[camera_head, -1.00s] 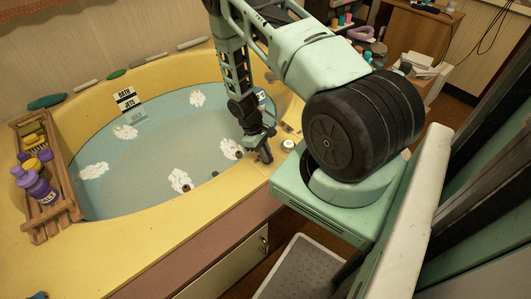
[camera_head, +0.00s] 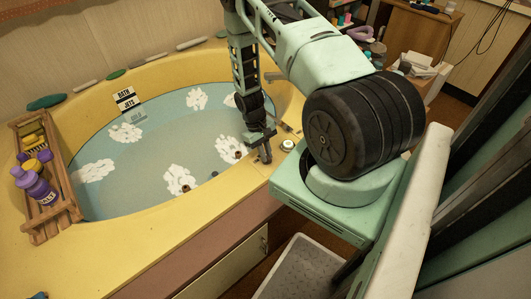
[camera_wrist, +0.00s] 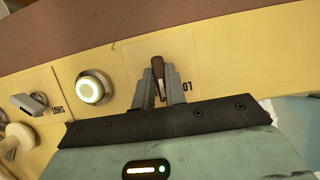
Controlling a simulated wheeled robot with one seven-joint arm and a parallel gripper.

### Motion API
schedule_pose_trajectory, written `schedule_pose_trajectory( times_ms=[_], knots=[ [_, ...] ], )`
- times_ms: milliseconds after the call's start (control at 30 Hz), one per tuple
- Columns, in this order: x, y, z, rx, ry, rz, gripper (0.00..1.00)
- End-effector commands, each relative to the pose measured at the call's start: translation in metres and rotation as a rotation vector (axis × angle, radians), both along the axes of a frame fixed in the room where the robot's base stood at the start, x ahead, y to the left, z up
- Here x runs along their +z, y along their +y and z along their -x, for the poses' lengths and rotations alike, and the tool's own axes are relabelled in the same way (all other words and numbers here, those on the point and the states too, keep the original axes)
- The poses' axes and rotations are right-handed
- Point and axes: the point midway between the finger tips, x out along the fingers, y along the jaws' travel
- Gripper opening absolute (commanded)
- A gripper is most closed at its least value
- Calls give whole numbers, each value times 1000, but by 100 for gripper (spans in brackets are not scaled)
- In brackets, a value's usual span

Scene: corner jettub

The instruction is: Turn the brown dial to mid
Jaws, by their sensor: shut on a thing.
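The brown dial (camera_wrist: 158,66) shows in the wrist view as a narrow brown handle on a square plate on the yellow tub rim. My gripper (camera_wrist: 158,77) is shut on it, with one grey finger on each side. The fingers hide the dial's lower part and part of the black lettering on its plate, so its setting cannot be read. In the head view my gripper (camera_head: 265,151) is at the tub's near right rim, and the dial cannot be made out there.
Left of the dial are a round white-lit button (camera_wrist: 92,88) and a grey lever (camera_wrist: 31,103). The tub basin (camera_head: 150,165) lies left of my arm. A wooden rack (camera_head: 62,215) with bottles sits on the far left rim. A wooden desk (camera_head: 412,35) stands behind.

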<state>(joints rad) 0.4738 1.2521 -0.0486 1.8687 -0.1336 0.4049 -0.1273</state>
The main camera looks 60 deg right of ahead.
Motion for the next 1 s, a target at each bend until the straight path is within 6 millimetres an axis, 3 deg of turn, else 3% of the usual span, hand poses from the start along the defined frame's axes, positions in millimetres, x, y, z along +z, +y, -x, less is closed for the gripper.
schedule_pose_trajectory(
  times_ms=[133, 167, 200, 233, 533, 667, 1000],
  knots=[
    [0, 0, 0, 1, -1, 1, 0],
    [0, 0, 0, 1, -1, 1, 21],
    [0, 0, 0, 1, -1, 1, 32],
    [0, 0, 0, 1, -1, 1, 35],
    [2, 0, -1, 1, -1, 1, 35],
    [13, -2, -6, 2, -2, 1, 35],
    [82, -8, -34, 2, -6, 3, 35]
  ],
)
